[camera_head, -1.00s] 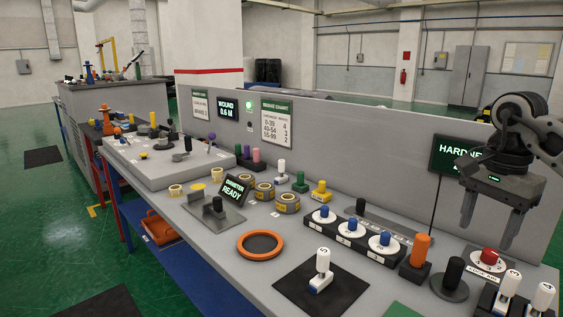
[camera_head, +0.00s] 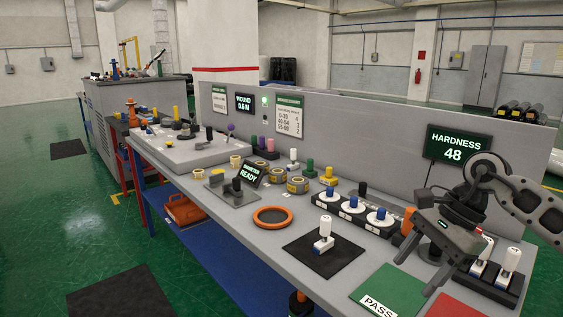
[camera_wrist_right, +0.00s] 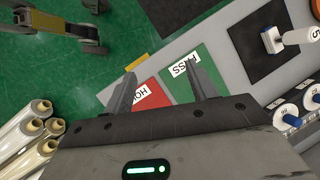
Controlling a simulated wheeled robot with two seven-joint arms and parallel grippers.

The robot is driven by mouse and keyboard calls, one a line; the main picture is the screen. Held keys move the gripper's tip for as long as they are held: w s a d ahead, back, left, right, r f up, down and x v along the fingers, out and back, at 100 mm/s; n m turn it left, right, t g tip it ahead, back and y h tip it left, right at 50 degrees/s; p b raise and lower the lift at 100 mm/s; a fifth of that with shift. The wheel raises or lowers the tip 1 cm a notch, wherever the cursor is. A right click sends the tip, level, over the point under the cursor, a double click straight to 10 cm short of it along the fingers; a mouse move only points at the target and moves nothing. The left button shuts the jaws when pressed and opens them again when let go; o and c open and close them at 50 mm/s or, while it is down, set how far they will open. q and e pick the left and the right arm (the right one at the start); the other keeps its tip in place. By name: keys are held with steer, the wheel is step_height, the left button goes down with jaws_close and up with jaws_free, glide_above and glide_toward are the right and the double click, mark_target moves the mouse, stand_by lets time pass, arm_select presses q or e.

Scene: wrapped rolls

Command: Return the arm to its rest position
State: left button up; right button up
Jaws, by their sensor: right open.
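My right gripper (camera_head: 416,276) hangs over the right end of the bench (camera_head: 213,213), at the right of the head view. Its two fingers are apart and nothing is between them. In the right wrist view the open fingers (camera_wrist_right: 159,68) point toward the green PASS mat (camera_wrist_right: 194,70) and the red mat (camera_wrist_right: 146,99), with no contact visible. The arm reaches in from the right edge and hides part of the bench behind it. My left gripper does not show.
A white-handled stamp (camera_head: 324,236) stands on a black mat (camera_head: 330,257). Blue-knobbed dials (camera_head: 379,218) and an orange ring (camera_head: 272,217) are further left. Wrapped rolls (camera_wrist_right: 30,128) lie at left in the wrist view.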

steer(key=s+a+f+m+t+y, duration=0.1)
steer(key=s+a+m+t+y, duration=0.15)
steer(key=a+m+y, duration=0.65)
steer(key=s+a+f+m+t+y, duration=0.1)
steer(key=s+a+m+y, duration=0.3)
steer(key=a, duration=0.9)
steer(key=d+f+m+t+h, duration=0.4)
steer(key=f+m+t+h, duration=0.15)
steer(key=m, duration=1.05)
steer(key=d+f+m+t+h, duration=0.3)
steer(key=f+m+t+h, duration=0.3)
steer(key=m, duration=0.9)
steer(key=s+d+f+m+g+h, duration=0.3)
steer(key=s+f+m+g, duration=0.1)
steer(key=s+f+m, duration=0.7)
step_height(320, 180, down, 2)
steer(key=shift+s+d+f+g, duration=0.2)
steer(key=shift+s+d+g, duration=0.2)
steer(key=shift+s, duration=0.2)
